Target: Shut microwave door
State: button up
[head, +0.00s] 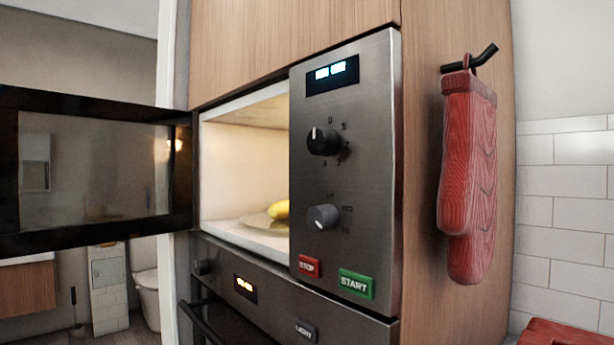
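The microwave (345,240) is built into a wooden cabinet, with a dark steel control panel, two knobs, a red STOP button and a green START button. Its door (95,170) stands wide open, swung out to the left from the hinge at the left edge of the opening. The door has a black frame and a see-through window. Inside the lit cavity (240,160), a yellow item (279,210) lies on a plate (258,221), partly hidden by the control panel. My gripper is not in view.
An oven (245,290) with a dark handle sits directly below the microwave. A red oven mitt (468,180) hangs from a black hook on the cabinet's right side. A red object (565,333) shows at the bottom right. A toilet (147,290) stands beyond the open door.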

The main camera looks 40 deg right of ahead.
aim_at(14, 243)
jog(key=i+j+u, duration=0.3)
jog(key=j, duration=0.25)
jog(key=i+j+u, duration=0.3)
jog(key=i+j, duration=0.1)
jog(key=j, duration=0.1)
